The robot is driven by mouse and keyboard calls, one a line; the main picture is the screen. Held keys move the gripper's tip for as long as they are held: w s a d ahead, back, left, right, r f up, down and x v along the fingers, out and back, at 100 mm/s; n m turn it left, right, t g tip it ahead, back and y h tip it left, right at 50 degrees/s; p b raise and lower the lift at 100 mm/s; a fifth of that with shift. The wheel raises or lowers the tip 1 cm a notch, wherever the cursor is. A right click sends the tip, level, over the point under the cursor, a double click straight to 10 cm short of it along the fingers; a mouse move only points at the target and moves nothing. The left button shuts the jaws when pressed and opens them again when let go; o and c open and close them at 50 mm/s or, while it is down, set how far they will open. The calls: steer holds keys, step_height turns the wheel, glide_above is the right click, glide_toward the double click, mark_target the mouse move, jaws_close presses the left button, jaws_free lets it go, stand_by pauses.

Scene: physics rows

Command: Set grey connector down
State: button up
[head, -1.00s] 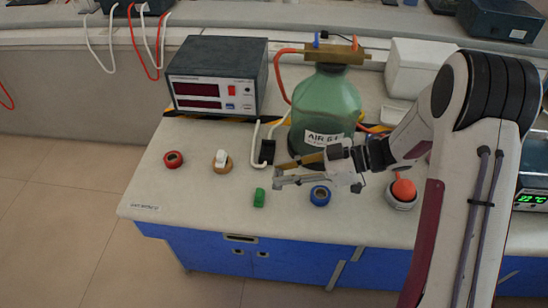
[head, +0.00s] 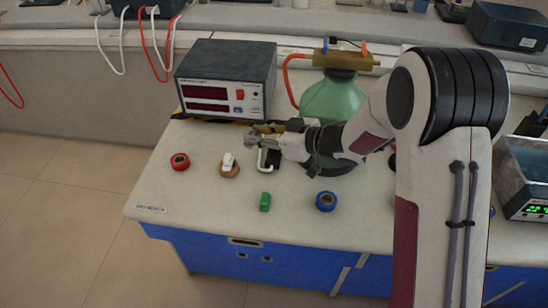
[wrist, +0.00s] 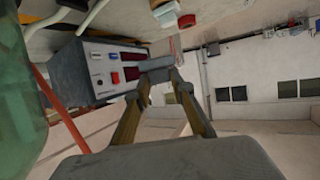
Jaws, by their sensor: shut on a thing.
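My gripper (head: 254,139) is shut on the grey connector (wrist: 157,65) and holds it in the air over the bench, in front of the meter box. In the wrist view the connector is a small grey block between the fingertips of my gripper (wrist: 163,76). In the head view the connector (head: 251,144) is small and hard to tell from the fingers. Below and to the left of the gripper in the picture, a tan tape roll (head: 230,172) has a white piece (head: 228,159) on it.
The bench (head: 190,205) holds a red tape roll (head: 180,162), a green block (head: 265,202) and a blue tape roll (head: 326,201). Behind stand the meter box (head: 226,82) and a green bottle (head: 330,98), partly hidden by my arm. The bench's front left is clear.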

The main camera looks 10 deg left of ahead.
steer(key=w+d+f+m+t+h, duration=0.1)
steer(key=w+d+m+t+h, duration=0.1)
steer(key=w, duration=0.4)
steer(key=d+m+t, duration=0.1)
steer(key=d+m, duration=0.1)
steer(key=shift+d+f+t+h, duration=0.25)
steer(key=shift+d+t+h, duration=0.05)
steer(key=shift+t+h, duration=0.1)
steer(key=shift+f, duration=3.15)
steer(key=shift+f, duration=0.1)
steer(key=shift+f, duration=1.75)
steer(key=shift+f, duration=0.25)
